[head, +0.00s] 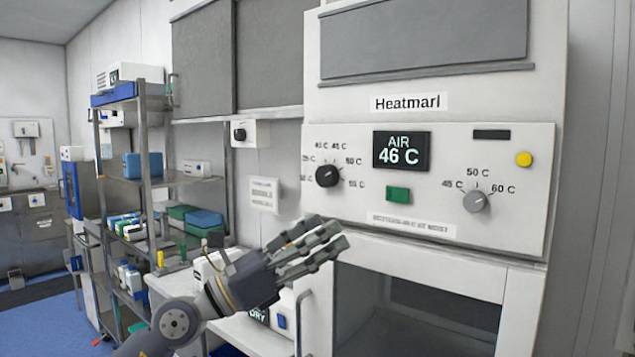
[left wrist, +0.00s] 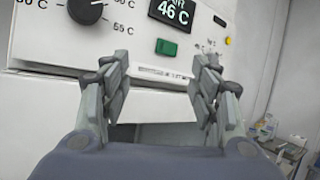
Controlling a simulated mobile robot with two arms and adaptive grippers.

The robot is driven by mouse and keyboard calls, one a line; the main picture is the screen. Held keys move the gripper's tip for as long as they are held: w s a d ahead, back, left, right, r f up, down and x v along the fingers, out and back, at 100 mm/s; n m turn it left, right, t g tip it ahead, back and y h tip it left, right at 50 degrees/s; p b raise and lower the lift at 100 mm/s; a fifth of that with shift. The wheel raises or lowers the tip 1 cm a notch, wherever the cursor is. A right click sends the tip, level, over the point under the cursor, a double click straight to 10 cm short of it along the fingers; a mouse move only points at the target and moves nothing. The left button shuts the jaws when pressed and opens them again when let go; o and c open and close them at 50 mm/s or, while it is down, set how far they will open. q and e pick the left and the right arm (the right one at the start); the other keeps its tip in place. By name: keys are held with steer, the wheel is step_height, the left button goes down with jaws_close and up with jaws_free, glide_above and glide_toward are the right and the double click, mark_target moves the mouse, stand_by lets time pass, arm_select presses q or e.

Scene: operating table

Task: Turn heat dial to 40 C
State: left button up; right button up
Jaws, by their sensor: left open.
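The heating cabinet (head: 458,248) has a white front panel with a black dial (head: 327,174) at its left, ringed by temperature marks that include 40 C, 45 C, 50 C and 55 C. The dial's exact setting is too small to read. The display (head: 402,151) reads AIR 46 C. The black dial also shows at the upper left of the left wrist view (left wrist: 87,11). My left gripper (head: 333,236) is open and empty, below the black dial and apart from it. In the left wrist view its fingers (left wrist: 161,62) are spread in front of the panel's lower edge. My right gripper is not in view.
A grey dial (head: 474,202) marked 45 C, 50 C and 60 C sits at the panel's right, under a yellow button (head: 524,159). A green button (head: 398,194) is under the display. A loaded shelf rack (head: 147,180) stands at left.

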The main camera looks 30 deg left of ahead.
arm_select(q)
step_height(320, 180, up, 4)
steer(key=a+m+g+y, duration=0.2)
steer(key=m+y, duration=0.1)
steer(key=m, duration=0.3)
steer(key=m+y, duration=0.1)
steer(key=y, duration=0.5)
glide_toward(322, 178)
steer(key=p+x, duration=0.3)
steer(key=p, duration=0.1)
steer(key=p+x, duration=0.3)
steer(key=p, duration=0.2)
steer(key=shift+r, duration=0.25)
steer(key=shift+w+d+f+p, duration=0.15)
steer(key=shift+w+p, duration=0.15)
steer(key=shift+w, duration=0.15)
steer(key=shift+w+d+f+p, duration=0.1)
steer(key=shift+w+p, duration=0.15)
steer(key=shift+w, duration=0.2)
steer(key=c, duration=1.1)
